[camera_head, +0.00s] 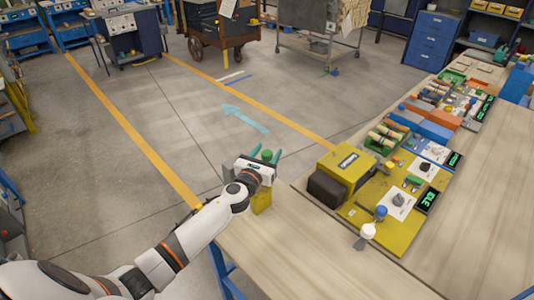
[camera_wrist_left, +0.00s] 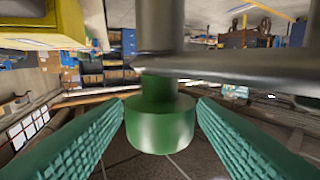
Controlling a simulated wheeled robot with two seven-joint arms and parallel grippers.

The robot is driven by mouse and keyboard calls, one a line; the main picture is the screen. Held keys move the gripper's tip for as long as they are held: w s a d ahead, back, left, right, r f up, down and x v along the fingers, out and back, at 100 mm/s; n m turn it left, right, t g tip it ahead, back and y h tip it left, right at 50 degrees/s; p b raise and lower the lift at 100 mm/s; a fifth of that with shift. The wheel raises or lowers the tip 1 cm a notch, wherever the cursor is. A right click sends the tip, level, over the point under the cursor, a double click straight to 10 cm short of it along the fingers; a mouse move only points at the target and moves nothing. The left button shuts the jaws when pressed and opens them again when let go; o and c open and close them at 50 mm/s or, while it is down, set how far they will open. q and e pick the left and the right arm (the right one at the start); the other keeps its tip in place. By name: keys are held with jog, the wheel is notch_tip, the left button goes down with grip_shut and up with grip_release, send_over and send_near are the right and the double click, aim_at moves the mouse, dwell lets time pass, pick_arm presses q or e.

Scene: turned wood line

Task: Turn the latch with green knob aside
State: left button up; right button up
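The green knob (camera_wrist_left: 160,125) hangs from a grey metal latch bar (camera_wrist_left: 235,66) in the left wrist view. In the head view the knob (camera_head: 267,155) is a small green spot between the finger tips. My left gripper (camera_wrist_left: 160,108) is open, with one green ribbed finger on each side of the knob. The fingers look close to it; I cannot tell whether either touches. My right gripper is not in view.
A yellow block (camera_head: 262,201) stands at the bench corner below my left gripper. The wooden workbench (camera_head: 300,250) holds a yellow machine (camera_head: 346,165), a panel with a blue knob (camera_head: 381,212) and a white knob (camera_head: 368,230). Open floor (camera_head: 110,180) lies left of the bench.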

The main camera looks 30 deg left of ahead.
pick_arm(q)
jog(key=shift+s, duration=0.1)
jog(key=s+b, duration=0.1)
jog(key=s, duration=1.1)
jog(key=shift+d, duration=0.3)
jog(key=shift+w, duration=0.1)
jog(key=shift+c, duration=0.3)
